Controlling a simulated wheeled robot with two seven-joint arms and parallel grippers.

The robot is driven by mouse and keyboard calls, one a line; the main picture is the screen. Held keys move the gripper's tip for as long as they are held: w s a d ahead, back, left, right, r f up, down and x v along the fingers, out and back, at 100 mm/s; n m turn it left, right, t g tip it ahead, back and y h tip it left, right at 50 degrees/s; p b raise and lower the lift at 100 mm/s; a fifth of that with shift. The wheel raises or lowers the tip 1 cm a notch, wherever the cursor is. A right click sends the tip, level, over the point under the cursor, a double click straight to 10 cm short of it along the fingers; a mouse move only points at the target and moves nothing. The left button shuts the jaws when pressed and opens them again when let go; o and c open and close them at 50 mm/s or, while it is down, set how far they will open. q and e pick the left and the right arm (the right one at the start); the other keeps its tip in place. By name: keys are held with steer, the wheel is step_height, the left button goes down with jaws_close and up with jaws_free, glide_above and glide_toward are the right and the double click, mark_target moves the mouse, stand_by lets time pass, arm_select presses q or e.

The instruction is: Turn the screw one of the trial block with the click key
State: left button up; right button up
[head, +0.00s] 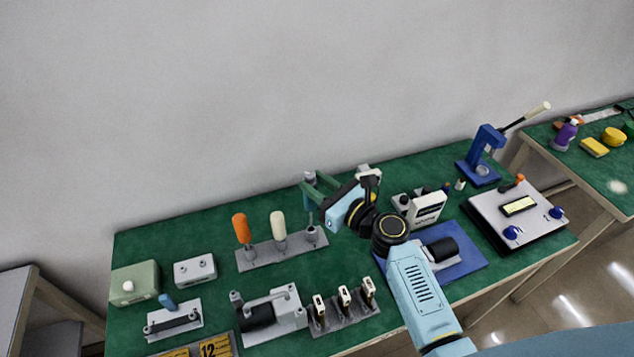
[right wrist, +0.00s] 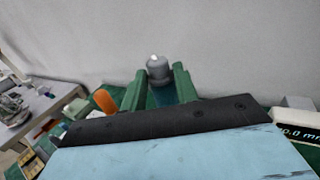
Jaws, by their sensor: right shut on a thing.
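My right gripper (head: 313,192) is at the tool rack, its green fingers shut on an upright tool, which I take to be the click key (head: 310,177). The key's grey top with a white tip shows between the fingers in the right wrist view (right wrist: 158,68). Its lower part goes down toward the right-hand place of the grey rack (head: 282,253); I cannot tell whether it is clear of the rack. A small grey block with two dark spots on it (head: 195,270), probably the trial block, sits left of the rack. Which spot is screw one cannot be told. My left gripper is not in view.
Orange-handled (head: 240,228) and cream-handled (head: 277,224) tools stand in the rack, left of my gripper. A green box (head: 135,284) is at the far left. A pump with a black cylinder (head: 262,316) and a row of cream-topped parts (head: 343,296) are in front.

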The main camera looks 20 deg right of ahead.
step_height(320, 180, down, 6)
steer(key=b, duration=0.4)
steer(key=shift+r+b, duration=0.1)
steer(key=shift+b, duration=0.3)
steer(key=o, duration=1)
steer(key=shift+o, duration=0.2)
steer(key=v, duration=1.3)
steer(key=shift+s+b, duration=0.15)
steer(key=shift+b, duration=0.3)
